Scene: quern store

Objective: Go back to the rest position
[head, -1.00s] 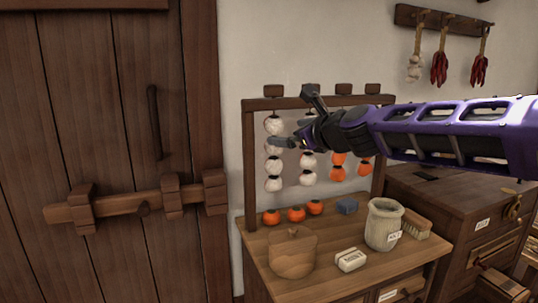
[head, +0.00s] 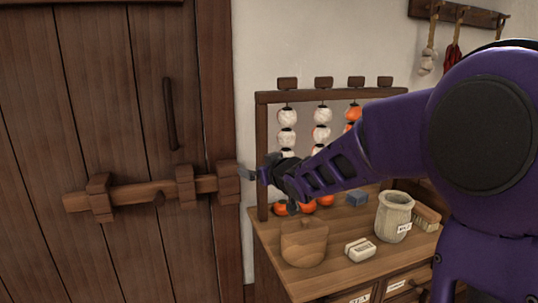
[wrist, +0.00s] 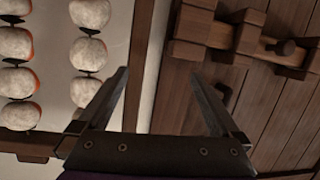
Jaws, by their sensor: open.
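My gripper (head: 258,174) is at the end of my purple arm, near the left post of the drying rack, close to the right end of the door's wooden bar. In the wrist view my gripper (wrist: 165,95) shows two dark fingers spread apart with nothing between them. Behind them are the pale wall, a wooden post and the plank door (wrist: 280,110). My arm hides the right part of the rack and some of the table.
The rack (head: 262,130) holds strings of white and orange fruit. The barred door (head: 90,110) fills the left.

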